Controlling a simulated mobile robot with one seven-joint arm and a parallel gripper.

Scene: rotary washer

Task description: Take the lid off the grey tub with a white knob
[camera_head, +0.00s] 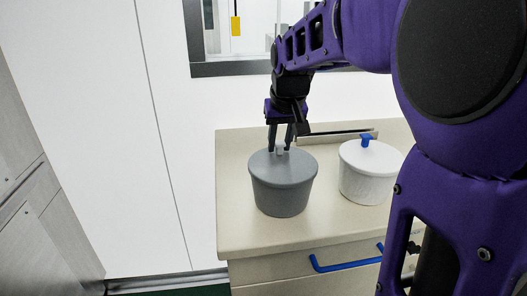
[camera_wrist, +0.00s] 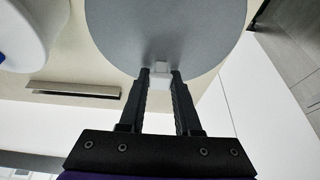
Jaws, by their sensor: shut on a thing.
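The grey tub (camera_head: 283,198) stands upright on the counter top, with its grey lid (camera_head: 268,163) seated on its rim in the head view. The lid also fills the top of the wrist view (camera_wrist: 125,30). Its white knob (camera_wrist: 161,78) sits between my fingertips. My gripper (camera_head: 280,147) comes down from above and is shut on the knob. In the head view the fingers hide part of the knob.
A white tub (camera_head: 367,185) with a blue knob (camera_head: 366,140) stands just right of the grey tub. The counter (camera_head: 235,225) has a blue drawer handle (camera_head: 345,265) in front. A metal strip (camera_head: 335,135) lies at the back. The counter's left front corner is clear.

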